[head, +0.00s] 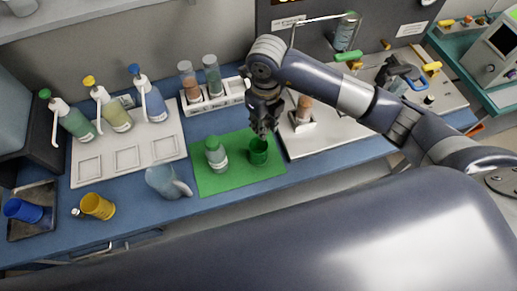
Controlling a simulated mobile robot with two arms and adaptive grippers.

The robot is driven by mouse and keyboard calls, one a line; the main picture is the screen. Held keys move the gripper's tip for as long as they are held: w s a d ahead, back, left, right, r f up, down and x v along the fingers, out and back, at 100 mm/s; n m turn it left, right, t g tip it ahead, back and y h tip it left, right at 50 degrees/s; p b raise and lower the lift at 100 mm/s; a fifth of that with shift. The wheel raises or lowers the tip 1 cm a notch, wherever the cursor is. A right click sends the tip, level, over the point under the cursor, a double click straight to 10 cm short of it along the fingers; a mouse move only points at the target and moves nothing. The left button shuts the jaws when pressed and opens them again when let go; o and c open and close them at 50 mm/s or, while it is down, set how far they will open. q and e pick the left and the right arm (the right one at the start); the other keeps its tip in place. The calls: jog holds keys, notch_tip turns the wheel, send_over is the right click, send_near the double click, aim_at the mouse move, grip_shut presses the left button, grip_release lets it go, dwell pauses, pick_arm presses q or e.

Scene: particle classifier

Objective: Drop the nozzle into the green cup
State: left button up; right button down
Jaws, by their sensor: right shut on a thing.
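The green cup (258,156) stands upright on the right part of a green mat (233,180). My right gripper (264,132) points down directly above the cup, its fingertips close to the cup's rim. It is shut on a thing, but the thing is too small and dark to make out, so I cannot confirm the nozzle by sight. A bottle with a green top (216,154) stands on the mat to the left of the cup. My left gripper does not show.
A clear jug (168,182) stands left of the mat. Several pump bottles stand on a white tray (128,158). A tube rack (213,101) stands behind; a white plate (325,138) lies right.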

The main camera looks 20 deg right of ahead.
notch_tip(320, 180, down, 6)
jog(key=b, duration=0.3)
jog(key=c, duration=1.3)
grip_release()
jog(key=shift+r, duration=0.1)
notch_tip(320, 180, up, 12)
